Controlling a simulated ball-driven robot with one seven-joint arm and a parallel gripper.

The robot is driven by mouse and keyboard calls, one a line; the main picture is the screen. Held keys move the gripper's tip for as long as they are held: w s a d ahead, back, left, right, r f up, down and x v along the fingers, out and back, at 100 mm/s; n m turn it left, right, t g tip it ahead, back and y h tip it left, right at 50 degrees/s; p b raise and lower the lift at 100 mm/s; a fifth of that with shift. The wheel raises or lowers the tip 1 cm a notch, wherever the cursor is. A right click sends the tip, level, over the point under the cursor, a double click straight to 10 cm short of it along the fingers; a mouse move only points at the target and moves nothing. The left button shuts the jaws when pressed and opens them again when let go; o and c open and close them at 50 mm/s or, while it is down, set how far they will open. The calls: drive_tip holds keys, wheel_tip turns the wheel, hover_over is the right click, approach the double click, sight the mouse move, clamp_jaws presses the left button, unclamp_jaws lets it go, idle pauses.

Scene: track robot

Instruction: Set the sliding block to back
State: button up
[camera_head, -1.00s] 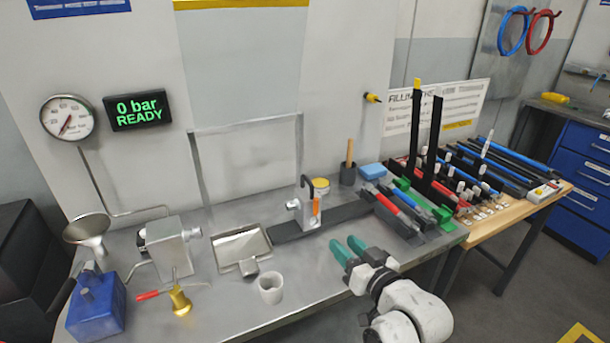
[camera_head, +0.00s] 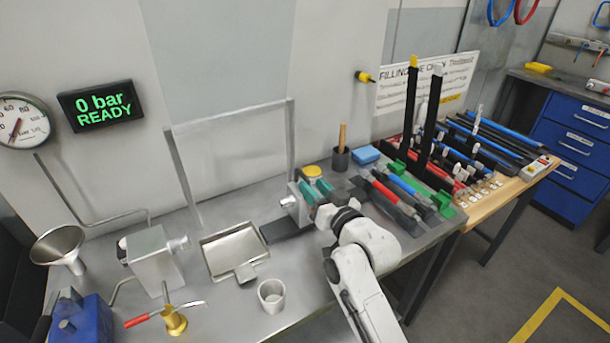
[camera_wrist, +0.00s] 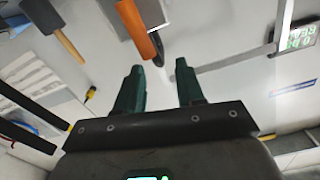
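The sliding block (camera_head: 294,203) is a grey metal block with a yellow round top, standing on a dark rail (camera_head: 278,231) near the middle of the bench. My gripper (camera_head: 314,188) is at the block, its green fingers covering part of it. In the wrist view the gripper (camera_wrist: 160,68) is open, with a clear gap between the fingertips. An orange handle with a dark hook (camera_wrist: 138,32) shows just past the fingertips, its end close to the left one. I cannot tell whether they touch. Most of the rail's right part is hidden behind my arm.
A metal tray (camera_head: 235,255) and a white cup (camera_head: 271,295) stand left of my arm. A dark cup with a wooden handle (camera_head: 341,157) and a blue sponge (camera_head: 366,154) stand behind right. Red and blue tools (camera_head: 385,190) lie right. A frame (camera_head: 177,165) stands behind.

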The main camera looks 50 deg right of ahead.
sight(308, 182)
drive_tip(key=shift+p+x, duration=0.35)
drive_tip(key=shift+x, duration=2)
clamp_jaws()
